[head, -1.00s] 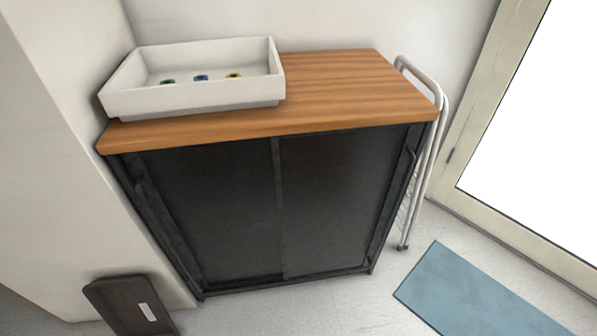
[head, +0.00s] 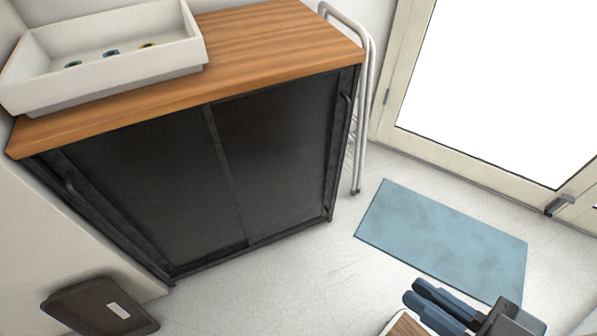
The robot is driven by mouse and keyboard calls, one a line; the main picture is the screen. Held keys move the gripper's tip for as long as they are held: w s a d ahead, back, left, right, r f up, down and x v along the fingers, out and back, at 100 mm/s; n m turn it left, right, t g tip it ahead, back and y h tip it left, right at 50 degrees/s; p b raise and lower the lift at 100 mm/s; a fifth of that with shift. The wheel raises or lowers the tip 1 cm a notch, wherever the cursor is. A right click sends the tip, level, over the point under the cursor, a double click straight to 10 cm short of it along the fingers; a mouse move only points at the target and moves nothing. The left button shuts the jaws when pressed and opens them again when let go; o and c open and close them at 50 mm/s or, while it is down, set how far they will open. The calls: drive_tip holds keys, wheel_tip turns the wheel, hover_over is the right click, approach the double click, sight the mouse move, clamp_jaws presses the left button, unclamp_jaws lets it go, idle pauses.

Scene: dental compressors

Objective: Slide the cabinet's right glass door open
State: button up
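The cabinet has a wooden top (head: 270,45) and a black front with two dark sliding doors. The right door (head: 278,150) fills the right half of the front and looks closed. Its dark upright handle (head: 345,108) is near the right edge. The left door (head: 150,185) covers the left half, and the two meet at an upright strip in the middle. My gripper (head: 414,291) is at the bottom right, over the floor and well away from the cabinet. Its two blue-grey fingers point left. The gap between them is unclear, and I see nothing held.
A white tray (head: 105,72) with small coloured items stands on the cabinet top. A white metal rack (head: 363,110) stands close by the cabinet's right side. A blue mat (head: 445,235) lies on the floor. A dark bin-like object (head: 85,305) is at bottom left. Floor before the cabinet is clear.

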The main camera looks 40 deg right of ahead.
drive_tip(key=o, duration=0.4)
drive_tip(key=w+d+f+h, duration=0.1)
drive_tip(key=w+f, duration=0.1)
drive_tip(key=f, duration=0.1)
drive_tip(key=w+d+f+m+h, duration=0.1)
drive_tip(key=w+f, duration=0.2)
drive_tip(key=f, duration=0.1)
drive_tip(key=w+d+f+m, duration=0.1)
drive_tip(key=w+f, duration=0.2)
drive_tip(key=f, duration=0.1)
drive_tip(key=shift+f+t+h, duration=0.1)
drive_tip(key=shift+t+h, duration=0.3)
drive_tip(key=m+h+b, duration=0.1)
drive_tip(key=m+h, duration=0.3)
drive_tip(key=h, duration=0.2)
approach(345, 128)
drive_tip(key=x, duration=0.4)
drive_tip(key=shift+b+x, duration=0.8)
drive_tip(key=shift+x, duration=2.55)
drive_tip(key=shift+c, duration=0.2)
clamp_jaws()
